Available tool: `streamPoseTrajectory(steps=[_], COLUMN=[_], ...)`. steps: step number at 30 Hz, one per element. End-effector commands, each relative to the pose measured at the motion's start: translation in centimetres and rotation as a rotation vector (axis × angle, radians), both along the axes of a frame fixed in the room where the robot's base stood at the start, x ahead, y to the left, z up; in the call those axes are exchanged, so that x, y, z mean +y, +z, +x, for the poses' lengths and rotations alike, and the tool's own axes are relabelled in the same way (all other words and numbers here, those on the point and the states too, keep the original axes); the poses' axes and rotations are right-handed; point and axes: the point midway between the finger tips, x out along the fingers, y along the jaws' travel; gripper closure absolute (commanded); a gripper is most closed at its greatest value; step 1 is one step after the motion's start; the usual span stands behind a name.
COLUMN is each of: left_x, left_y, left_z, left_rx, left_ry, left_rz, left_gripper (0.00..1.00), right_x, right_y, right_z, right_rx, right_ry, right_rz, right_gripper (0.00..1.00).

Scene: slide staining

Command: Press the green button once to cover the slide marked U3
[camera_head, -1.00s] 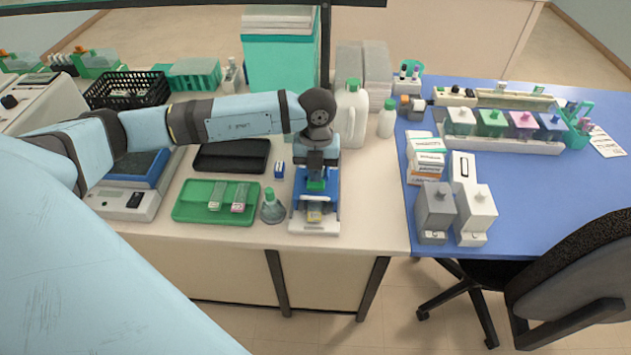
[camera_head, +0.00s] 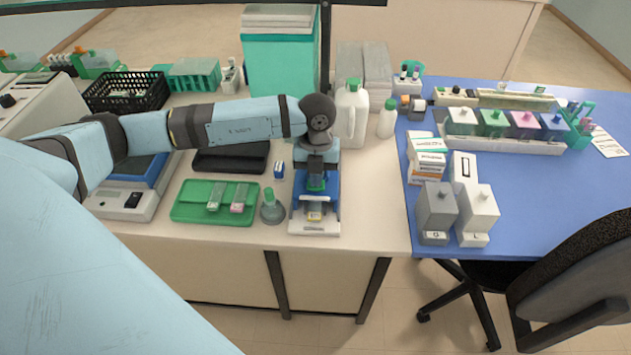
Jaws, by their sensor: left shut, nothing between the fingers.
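A blue and white device (camera_head: 331,207) stands upright near the front edge of the beige counter. The green button (camera_head: 317,184) shows on it, just below my left gripper (camera_head: 317,173). My left gripper is shut and points down over the button. I cannot tell whether the fingertips touch it. A small slide with a yellowish label (camera_head: 314,217) lies at the foot of the device; its marking is too small to read. Two more slides lie in a green tray (camera_head: 190,207) to the left, their labels also unreadable. My right gripper is not in view.
A white jug (camera_head: 351,115) and a smaller bottle (camera_head: 387,121) stand behind to the right. Grey and white dispensers (camera_head: 437,210) stand on the blue table. The counter right of the device is clear.

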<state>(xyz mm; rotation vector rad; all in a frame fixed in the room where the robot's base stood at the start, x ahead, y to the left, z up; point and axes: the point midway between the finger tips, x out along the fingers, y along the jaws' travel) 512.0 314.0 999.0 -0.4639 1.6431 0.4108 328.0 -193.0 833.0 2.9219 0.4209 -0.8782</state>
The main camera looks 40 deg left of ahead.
Motion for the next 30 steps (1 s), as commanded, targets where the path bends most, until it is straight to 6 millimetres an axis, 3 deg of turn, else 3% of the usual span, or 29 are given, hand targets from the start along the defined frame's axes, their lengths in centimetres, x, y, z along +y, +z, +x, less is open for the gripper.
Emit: streamPoseTrajectory(steps=[16,30], left_x=[0.0,0.0], left_y=[-0.5,3.2], left_z=[0.0,0.0], left_rx=[0.001,0.001], left_ry=[0.0,0.0], left_rz=[0.0,0.001], left_gripper=[1.0,1.0], right_x=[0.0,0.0], right_y=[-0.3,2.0], right_z=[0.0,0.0], right_rx=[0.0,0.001], right_ry=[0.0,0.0], right_rz=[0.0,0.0], right_gripper=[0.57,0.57])
